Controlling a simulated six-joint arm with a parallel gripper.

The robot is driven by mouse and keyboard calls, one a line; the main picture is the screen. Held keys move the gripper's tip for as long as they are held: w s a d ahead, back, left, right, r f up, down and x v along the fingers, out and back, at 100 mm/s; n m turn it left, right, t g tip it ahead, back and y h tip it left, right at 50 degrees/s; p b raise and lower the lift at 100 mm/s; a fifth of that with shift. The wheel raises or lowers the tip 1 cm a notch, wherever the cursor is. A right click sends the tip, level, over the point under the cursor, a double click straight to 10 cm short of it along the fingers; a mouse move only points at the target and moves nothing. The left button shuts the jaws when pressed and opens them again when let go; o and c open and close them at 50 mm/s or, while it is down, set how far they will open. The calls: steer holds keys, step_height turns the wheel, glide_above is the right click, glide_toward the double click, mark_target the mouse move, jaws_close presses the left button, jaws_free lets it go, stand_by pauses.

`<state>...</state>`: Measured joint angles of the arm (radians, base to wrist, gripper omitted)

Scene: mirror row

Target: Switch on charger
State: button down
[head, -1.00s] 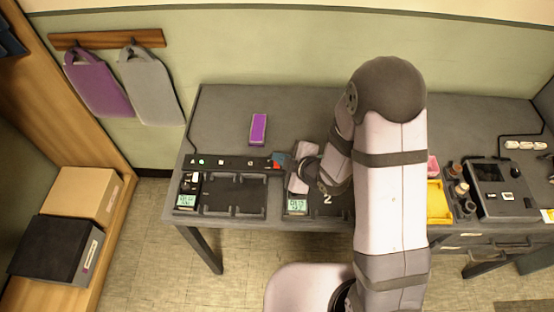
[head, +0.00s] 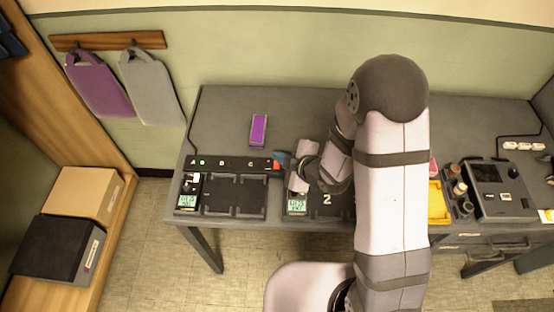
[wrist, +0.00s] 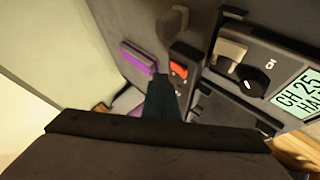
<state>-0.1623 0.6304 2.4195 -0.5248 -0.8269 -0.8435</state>
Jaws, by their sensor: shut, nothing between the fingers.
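Two dark charger docks sit side by side on the desk: the left one (head: 236,196) is empty, and the right one (head: 326,200), marked 2, is partly hidden by my arm. The right dock's lit green display (wrist: 300,96) reads "CH 25" with more text cut off. Beside it is a black knob (wrist: 252,80). A red rocker switch (wrist: 179,70) sits on a dark block, also in the head view (head: 283,162). My gripper (wrist: 164,85) is shut and empty, its dark fingertips close beside this switch; contact cannot be told.
A black power strip (head: 232,163) runs behind the left dock, with a green light near its left end. A purple block (head: 259,130) lies behind it. A yellow tray (head: 438,202), bottles and a dark device (head: 500,190) stand at right.

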steer(key=shift+r, duration=0.1)
steer(key=shift+s+r+p, duration=0.2)
steer(key=shift+r+p, duration=0.8)
steer(key=shift+r, duration=0.25)
steer(key=shift+s+r+p, duration=0.15)
steer(key=shift+r+p, duration=0.8)
steer(key=shift+r, duration=0.25)
steer(key=s+d+r+m+g+h, duration=0.2)
steer(key=s+d+m+g+h, duration=0.1)
steer(key=s+d+m, duration=0.4)
steer(key=s+d+r+m+g+h, duration=0.1)
steer(key=s+d+m+g+h, duration=0.15)
steer(key=d+m, duration=0.5)
steer(key=s+d+r+m+g, duration=0.1)
steer(key=s+r+m+g, duration=0.2)
steer(key=s, duration=0.7)
steer(key=shift+d+r+h, duration=0.25)
steer(key=shift+d+h, duration=0.1)
steer(key=shift+d, duration=0.05)
steer(key=shift+w, duration=0.1)
